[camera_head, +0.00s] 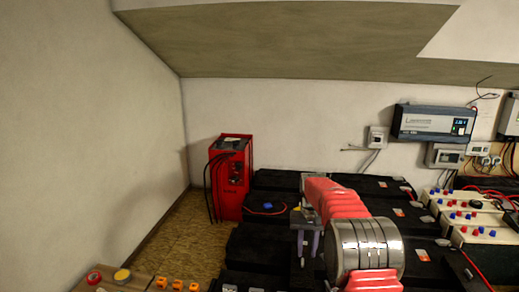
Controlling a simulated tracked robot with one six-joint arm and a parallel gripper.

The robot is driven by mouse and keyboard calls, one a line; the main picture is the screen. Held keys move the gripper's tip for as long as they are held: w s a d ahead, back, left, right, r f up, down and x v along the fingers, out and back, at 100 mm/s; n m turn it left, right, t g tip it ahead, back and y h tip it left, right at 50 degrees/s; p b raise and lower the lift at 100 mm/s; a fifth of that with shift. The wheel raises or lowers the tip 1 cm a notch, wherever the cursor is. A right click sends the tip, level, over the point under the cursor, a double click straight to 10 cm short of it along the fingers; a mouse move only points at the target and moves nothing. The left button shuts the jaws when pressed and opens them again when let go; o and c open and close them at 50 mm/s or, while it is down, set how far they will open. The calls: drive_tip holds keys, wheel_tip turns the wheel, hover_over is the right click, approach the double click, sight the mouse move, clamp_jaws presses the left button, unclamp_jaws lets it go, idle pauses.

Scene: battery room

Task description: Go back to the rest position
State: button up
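My gripper (308,255) is at the centre right of the head view, at the end of my red and silver arm. Its two greyish fingers point down with a gap between them, and I see nothing held there. It is over or in front of the black batteries (258,240); its exact height above them is hard to judge. My arm hides part of the batteries behind it.
A red charger cabinet (234,178) with black cables stands at the back left. Cream batteries (480,222) with red and blue terminals are at right. A wall inverter (434,122) hangs above. Yellow and red buttons (122,275) show at front left. Bare floor (190,235) lies left.

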drive_tip(key=s+r+t, duration=0.2)
drive_tip(key=s+r, duration=0.4)
drive_tip(key=s, duration=0.8)
drive_tip(key=s+r+t, duration=0.2)
drive_tip(key=s+r, duration=0.4)
drive_tip(key=s, duration=0.9)
drive_tip(key=s+a+r+n+t, duration=0.1)
drive_tip(key=s+r, duration=0.4)
drive_tip(key=s, duration=0.9)
drive_tip(key=shift+s+r+t, duration=0.2)
drive_tip(key=shift+r+t, duration=0.2)
idle(0.5)
